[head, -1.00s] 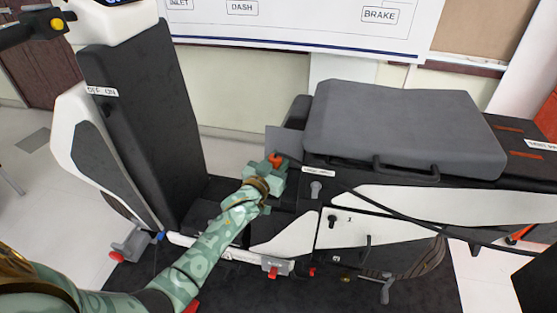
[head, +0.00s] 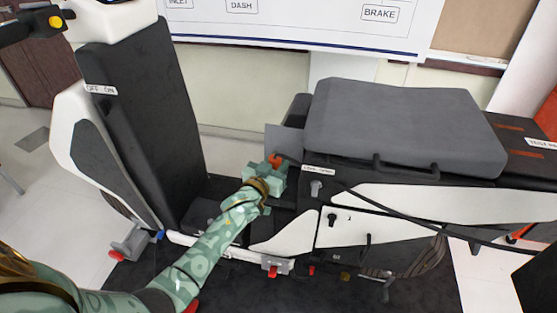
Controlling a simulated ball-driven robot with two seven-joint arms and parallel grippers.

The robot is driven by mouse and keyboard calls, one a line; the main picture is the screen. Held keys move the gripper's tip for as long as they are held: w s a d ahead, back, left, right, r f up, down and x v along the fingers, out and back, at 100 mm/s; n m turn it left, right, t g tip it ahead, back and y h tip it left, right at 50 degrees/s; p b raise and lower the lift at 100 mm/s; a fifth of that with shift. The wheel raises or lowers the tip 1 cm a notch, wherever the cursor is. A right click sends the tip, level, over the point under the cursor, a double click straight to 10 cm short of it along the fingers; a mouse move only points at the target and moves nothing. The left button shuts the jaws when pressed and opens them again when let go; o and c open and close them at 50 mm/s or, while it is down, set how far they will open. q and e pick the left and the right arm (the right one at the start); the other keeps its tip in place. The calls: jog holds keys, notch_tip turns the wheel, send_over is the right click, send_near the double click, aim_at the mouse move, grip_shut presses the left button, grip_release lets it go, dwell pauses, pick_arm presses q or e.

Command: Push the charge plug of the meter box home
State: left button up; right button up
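My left gripper (head: 275,172) reaches in from the lower left to the side of the seat base. An orange-red plug (head: 275,159) shows at its fingertips, beside a grey plate (head: 284,141); I take it for the charge plug. The gripper and wrist cover most of the area around the plug, so the socket and how deep the plug sits are hidden. Whether the fingers grip the plug or only touch it is not clear. My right gripper is not in view.
A grey seat cushion (head: 404,127) with a black handle lies right of the gripper. A tall black front panel (head: 143,128) stands to the left. A black cable (head: 400,216) crosses the white side panels. Small red-tipped clamps (head: 273,270) line the lower edge.

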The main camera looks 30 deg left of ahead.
pick_arm(q)
jog(key=shift+f+b, duration=1)
jog(key=shift+f, duration=0.6)
jog(key=o, duration=1.1)
jog(key=s+p, duration=0.4)
jog(key=s, duration=1.2)
jog(key=shift+s+p, duration=0.15)
jog(key=shift+p, duration=0.2)
